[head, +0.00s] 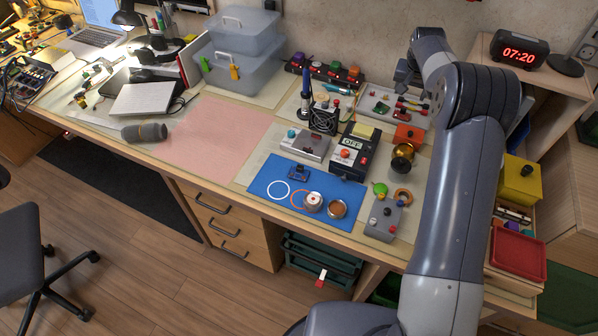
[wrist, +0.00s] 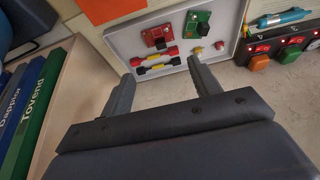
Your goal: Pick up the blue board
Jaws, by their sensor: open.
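A small dark-blue circuit board (head: 299,173) lies on the back left part of a blue mat (head: 262,185) in the head view. My gripper (head: 402,84) is at the back right of the bench, well apart from the blue board. In the wrist view my gripper (wrist: 161,62) has its two fingers spread with nothing between them. It faces a pale tray (wrist: 118,42) holding a red board (wrist: 157,38), a green board (wrist: 199,30) and connectors. The blue board is not in the wrist view.
The pink mat (head: 220,138) is clear.

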